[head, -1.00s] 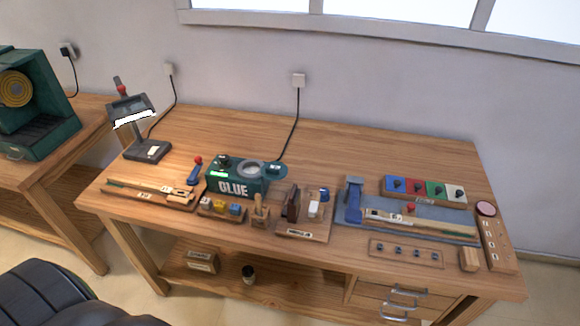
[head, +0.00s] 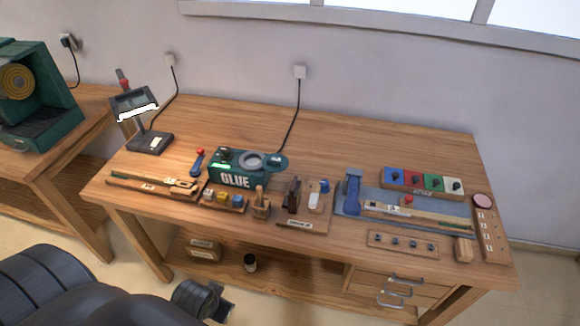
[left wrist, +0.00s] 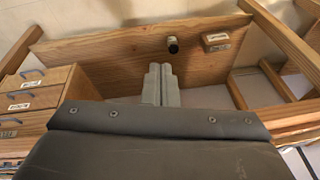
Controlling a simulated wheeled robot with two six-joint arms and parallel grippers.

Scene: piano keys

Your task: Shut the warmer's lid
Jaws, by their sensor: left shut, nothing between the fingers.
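The glue warmer (head: 236,179) is a green box marked GLUE on the workbench. Its round grey opening (head: 252,161) is uncovered on top. A teal disc-shaped lid (head: 278,161) sits to the right of the opening, swung aside. My left gripper (head: 226,303) is at the bottom of the head view, low in front of the bench and well apart from the warmer. In the left wrist view its grey fingers (left wrist: 161,85) are together with nothing between them. The warmer does not show in the left wrist view. My right gripper is not in view.
A red-knobbed lever (head: 198,161) stands left of the warmer. Small colored blocks (head: 222,199), a wooden holder (head: 261,205) and a tool board (head: 302,223) sit in front and to the right. A cord runs up behind. The bench's back area (head: 350,140) is clear.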

